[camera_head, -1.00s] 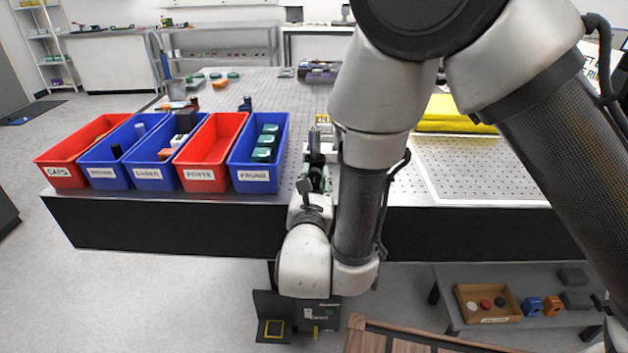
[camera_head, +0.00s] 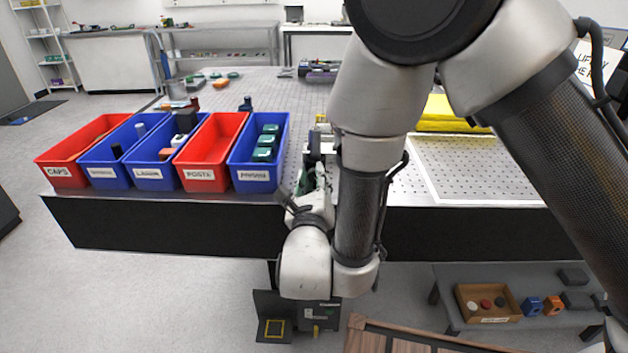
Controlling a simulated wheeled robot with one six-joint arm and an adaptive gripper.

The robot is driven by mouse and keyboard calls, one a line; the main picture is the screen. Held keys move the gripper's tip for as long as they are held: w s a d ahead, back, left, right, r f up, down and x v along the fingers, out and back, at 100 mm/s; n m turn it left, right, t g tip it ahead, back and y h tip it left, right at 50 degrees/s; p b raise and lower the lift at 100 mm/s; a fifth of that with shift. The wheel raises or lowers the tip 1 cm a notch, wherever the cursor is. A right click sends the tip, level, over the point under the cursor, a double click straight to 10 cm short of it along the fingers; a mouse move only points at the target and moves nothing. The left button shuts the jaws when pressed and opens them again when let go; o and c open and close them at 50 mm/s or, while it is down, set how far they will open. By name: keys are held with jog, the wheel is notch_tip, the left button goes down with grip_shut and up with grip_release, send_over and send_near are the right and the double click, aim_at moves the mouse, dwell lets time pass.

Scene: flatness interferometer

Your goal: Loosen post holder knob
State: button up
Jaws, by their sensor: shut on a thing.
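My gripper (camera_head: 312,180) is at the near edge of the perforated table, just right of the blue bins, with my wrist below it. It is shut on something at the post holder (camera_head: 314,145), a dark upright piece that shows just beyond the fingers. The knob itself is hidden behind my gripper and wrist, so its turn cannot be seen.
Red and blue bins (camera_head: 203,185) stand in a row left of my gripper, the nearest blue one holding green parts (camera_head: 264,153). A yellow item (camera_head: 440,115) and a pale perforated plate (camera_head: 470,165) lie to the right. A shelf with a wooden tray (camera_head: 489,303) is below right.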

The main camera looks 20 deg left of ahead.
jog(key=n, duration=0.5)
jog(key=shift+n, duration=0.4)
jog(key=shift+n+y, duration=0.3)
jog(key=shift+n, duration=2)
jog(key=o, duration=1.1)
jog(key=shift+c, duration=0.2)
jog(key=v, duration=1.2)
jog(key=shift+s+f, duration=0.1)
